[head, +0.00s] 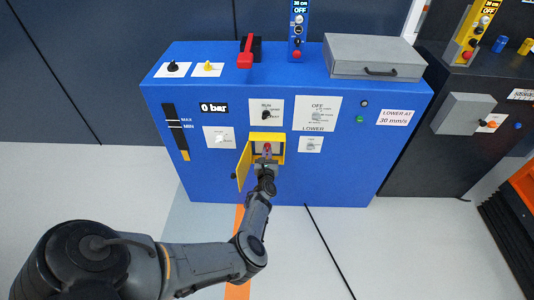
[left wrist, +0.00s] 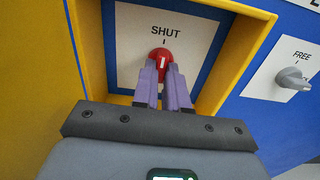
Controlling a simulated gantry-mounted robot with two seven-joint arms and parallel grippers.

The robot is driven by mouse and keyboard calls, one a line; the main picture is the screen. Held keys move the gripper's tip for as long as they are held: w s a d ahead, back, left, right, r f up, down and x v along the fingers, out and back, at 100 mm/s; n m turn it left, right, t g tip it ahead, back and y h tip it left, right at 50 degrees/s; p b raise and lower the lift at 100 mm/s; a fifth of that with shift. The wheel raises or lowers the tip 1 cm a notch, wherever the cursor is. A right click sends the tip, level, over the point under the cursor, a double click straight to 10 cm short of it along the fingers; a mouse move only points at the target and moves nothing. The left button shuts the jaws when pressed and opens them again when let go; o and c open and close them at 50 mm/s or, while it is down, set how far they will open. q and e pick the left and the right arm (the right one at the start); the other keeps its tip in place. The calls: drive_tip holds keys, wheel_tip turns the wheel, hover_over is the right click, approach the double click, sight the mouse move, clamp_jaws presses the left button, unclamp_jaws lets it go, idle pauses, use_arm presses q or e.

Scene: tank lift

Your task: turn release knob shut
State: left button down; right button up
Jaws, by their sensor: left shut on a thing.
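The release knob is red with a white mark (left wrist: 162,60) and sits on a white plate (left wrist: 135,50) labelled SHUT inside a yellow-framed recess (left wrist: 245,50). Its white mark points up, roughly towards the tick under SHUT. My left gripper (left wrist: 161,78) has its two purple fingers closed on the knob's lower part, one on each side. In the head view my left gripper (head: 267,154) reaches into the yellow box (head: 281,137) on the blue cabinet's front, and its fingers largely hide the knob. My right gripper is in neither view.
The box's yellow door (head: 243,166) stands open on the left. Nearby on the blue cabinet (head: 350,165) are a RUN knob (head: 267,115), a grey FREE knob (left wrist: 292,78) and a 0 bar display (head: 214,107). A dark cabinet (head: 450,150) stands at right.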

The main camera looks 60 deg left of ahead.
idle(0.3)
use_arm(q)
drive_tip(key=c, duration=1.2)
unclamp_jaws()
drive_tip(key=shift+o, duration=0.2)
drive_tip(key=shift+s+d+r+p, duration=0.1)
drive_tip(key=shift+s+d+p, duration=0.1)
drive_tip(key=shift+d+p, duration=0.2)
drive_tip(key=p+v, duration=0.4)
drive_tip(key=v, duration=0.6)
drive_tip(key=shift+p, duration=0.4)
drive_tip(key=shift+a, duration=0.1)
